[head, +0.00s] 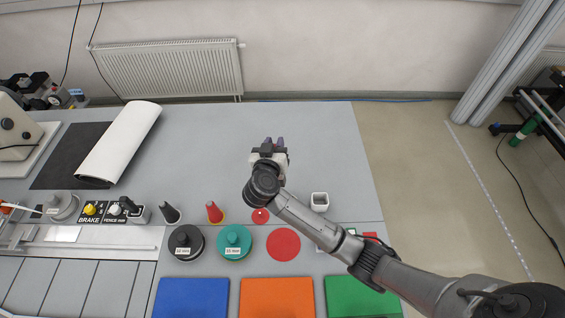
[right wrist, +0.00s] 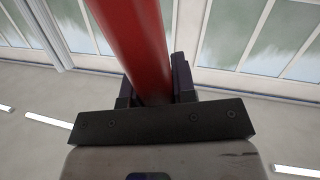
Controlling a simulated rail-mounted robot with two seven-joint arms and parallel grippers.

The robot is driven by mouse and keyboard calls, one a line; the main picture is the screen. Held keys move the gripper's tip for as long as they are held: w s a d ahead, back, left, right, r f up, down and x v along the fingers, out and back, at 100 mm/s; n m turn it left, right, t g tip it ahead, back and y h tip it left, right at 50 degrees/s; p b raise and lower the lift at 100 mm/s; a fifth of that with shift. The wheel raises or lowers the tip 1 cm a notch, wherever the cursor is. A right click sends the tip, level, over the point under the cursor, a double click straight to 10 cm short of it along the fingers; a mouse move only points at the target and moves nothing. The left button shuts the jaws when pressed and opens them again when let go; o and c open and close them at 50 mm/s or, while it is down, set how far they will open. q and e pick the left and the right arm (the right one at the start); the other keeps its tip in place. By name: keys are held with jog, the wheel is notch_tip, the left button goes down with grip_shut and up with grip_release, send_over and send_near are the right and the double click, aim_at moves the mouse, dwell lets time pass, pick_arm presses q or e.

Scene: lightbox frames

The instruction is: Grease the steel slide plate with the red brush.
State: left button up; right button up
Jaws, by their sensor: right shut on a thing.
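My right gripper (head: 273,144) is over the middle of the grey table, its arm coming in from the lower right. In the right wrist view, its dark fingers are shut on a thick red handle (right wrist: 136,45), which fits the red brush. The handle rises out of the top of that view, so no bristles show. In the head view I cannot make out the brush at the gripper. A pale, shiny plate (head: 63,234) lies on the metal strip at the left, well away from the gripper. It may be the steel slide plate, but I cannot be sure. My left gripper is out of view.
A black pot (head: 186,243), a teal pot (head: 233,242) and a red disc (head: 283,245) line the table front. A black cone (head: 169,212) and a red cone (head: 214,212) stand behind. A white roll (head: 120,143) lies left. The back middle is clear.

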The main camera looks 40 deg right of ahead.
jog(key=d+f+g+b, duration=0.1)
jog(key=d+f+b, duration=0.1)
jog(key=f+b, duration=0.3)
jog(key=w+d+f+m+g+h+b, duration=0.1)
jog(key=f+b, duration=0.5)
jog(key=f, duration=0.6)
jog(key=shift+w+d+m+g, duration=0.3)
jog(key=shift+d+g, duration=0.4)
jog(key=shift+d, duration=0.25)
jog(key=shift+r, duration=0.1)
jog(key=shift+f, duration=0.35)
jog(key=shift+f, duration=0.2)
dwell(0.4)
dwell(0.7)
dwell(0.8)
